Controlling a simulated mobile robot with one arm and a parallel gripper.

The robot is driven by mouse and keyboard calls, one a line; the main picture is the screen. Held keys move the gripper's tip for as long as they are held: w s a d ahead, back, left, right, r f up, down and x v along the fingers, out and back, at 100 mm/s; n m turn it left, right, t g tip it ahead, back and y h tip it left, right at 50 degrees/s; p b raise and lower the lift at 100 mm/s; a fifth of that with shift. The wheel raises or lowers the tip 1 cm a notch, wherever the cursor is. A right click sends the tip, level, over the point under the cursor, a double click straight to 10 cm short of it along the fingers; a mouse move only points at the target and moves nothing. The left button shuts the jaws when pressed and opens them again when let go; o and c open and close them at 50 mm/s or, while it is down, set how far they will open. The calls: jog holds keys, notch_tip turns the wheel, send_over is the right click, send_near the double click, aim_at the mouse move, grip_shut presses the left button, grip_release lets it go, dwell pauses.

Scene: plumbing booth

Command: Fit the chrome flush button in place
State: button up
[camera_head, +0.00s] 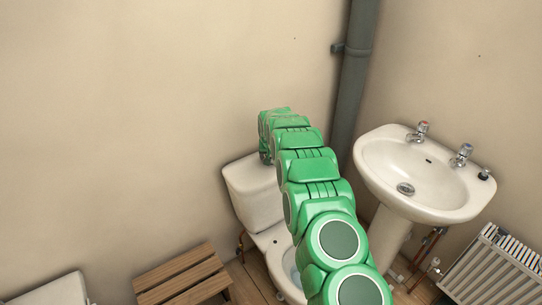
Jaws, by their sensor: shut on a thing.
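The white toilet cistern (253,195) stands against the wall in the middle of the head view. Its lid shows on the left, while my green arm covers its right side. The toilet bowl (289,273) is below it, partly behind my arm. My arm reaches over the toilet, and its far end bends down above the cistern top. My gripper is hidden behind my own arm links. The chrome flush button cannot be seen, and neither can the place on the cistern where it fits.
A white washbasin (432,185) with two taps stands close to the right of my arm. A grey vertical pipe (354,85) runs behind. A wooden slatted stool (183,277) is at lower left, a radiator (494,264) at lower right. The wall at left is bare.

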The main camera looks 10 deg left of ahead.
aim_at(272, 162)
jog(key=o, duration=1.2)
jog(key=shift+g, duration=0.3)
jog(key=f, duration=0.1)
jog(key=s+f, duration=0.2)
jog(key=f, duration=0.1)
jog(key=shift+d, duration=0.35)
jog(key=shift+o, duration=0.2)
jog(key=shift+r, duration=0.6)
jog(key=r, duration=0.4)
jog(key=w+r, duration=0.1)
jog(key=r, duration=0.6)
jog(key=shift+w+a+r, duration=0.2)
jog(key=shift+a+r, duration=0.15)
jog(key=shift+n, duration=0.4)
jog(key=s+a+f, duration=0.1)
jog(key=s+a, duration=0.2)
jog(key=a, duration=0.2)
jog(key=s+a+f, duration=0.2)
jog(key=s+a, duration=0.2)
jog(key=a, duration=0.1)
jog(key=s+a+f, duration=0.1)
jog(key=s+a, duration=0.2)
jog(key=a, duration=0.2)
jog(key=shift+s+a+f, duration=0.25)
jog(key=shift+s+f, duration=0.05)
jog(key=shift+s, duration=0.05)
jog(key=s+a+f, duration=0.7)
jog(key=s, duration=0.2)
jog(key=shift+s+a, duration=0.15)
jog(key=shift+r, duration=0.1)
